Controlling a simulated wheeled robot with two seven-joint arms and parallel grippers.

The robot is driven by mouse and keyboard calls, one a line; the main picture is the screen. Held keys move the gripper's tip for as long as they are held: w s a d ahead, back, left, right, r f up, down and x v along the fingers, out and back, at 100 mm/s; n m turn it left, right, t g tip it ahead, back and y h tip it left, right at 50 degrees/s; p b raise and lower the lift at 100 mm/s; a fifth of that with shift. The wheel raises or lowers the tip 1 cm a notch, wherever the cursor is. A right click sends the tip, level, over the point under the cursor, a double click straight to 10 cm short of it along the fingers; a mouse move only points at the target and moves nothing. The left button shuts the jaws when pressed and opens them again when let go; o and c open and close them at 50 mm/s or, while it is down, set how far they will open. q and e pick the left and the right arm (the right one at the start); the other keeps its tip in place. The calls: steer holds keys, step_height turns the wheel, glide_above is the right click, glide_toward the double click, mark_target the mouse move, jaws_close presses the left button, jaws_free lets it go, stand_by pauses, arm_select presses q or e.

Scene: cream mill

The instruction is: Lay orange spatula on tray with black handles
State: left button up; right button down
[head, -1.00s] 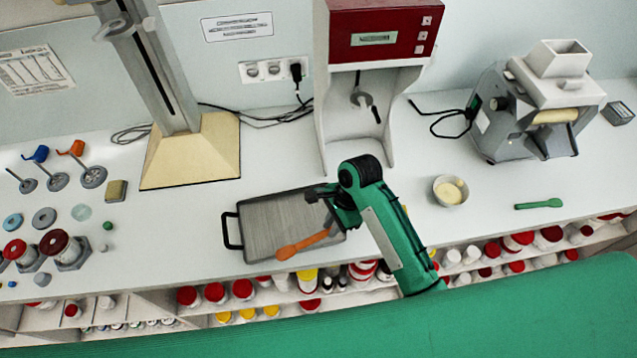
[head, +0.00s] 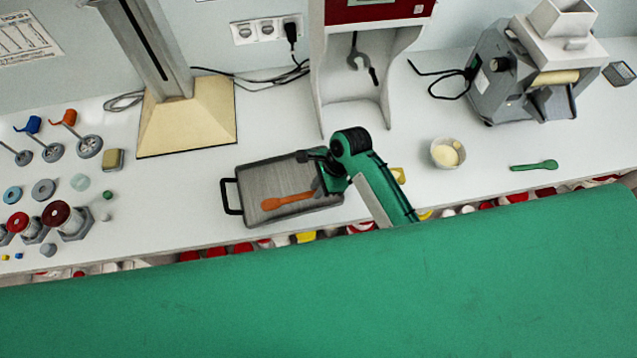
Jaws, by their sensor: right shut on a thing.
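The orange spatula (head: 286,201) is over the grey tray (head: 262,172), its long side slanting up to the right. The tray has a black handle on its left side; its right end is hidden by my arm. My right gripper (head: 322,188) is above the tray's right part, shut on the spatula's right end. The fingertips are partly hidden by the wrist. I cannot tell whether the spatula touches the tray surface. My left gripper is not in view.
A white bowl (head: 447,153) and a green spatula (head: 534,166) lie to the right. A grey mill (head: 550,75) stands behind them. A column stand (head: 187,125) is at the back left. Metal parts (head: 73,222) crowd the left.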

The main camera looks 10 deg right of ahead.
steer(key=shift+f, duration=0.4)
steer(key=shift+f, duration=0.45)
steer(key=shift+f, duration=0.4)
stand_by(0.5)
steer(key=c, duration=1.3)
jaws_free()
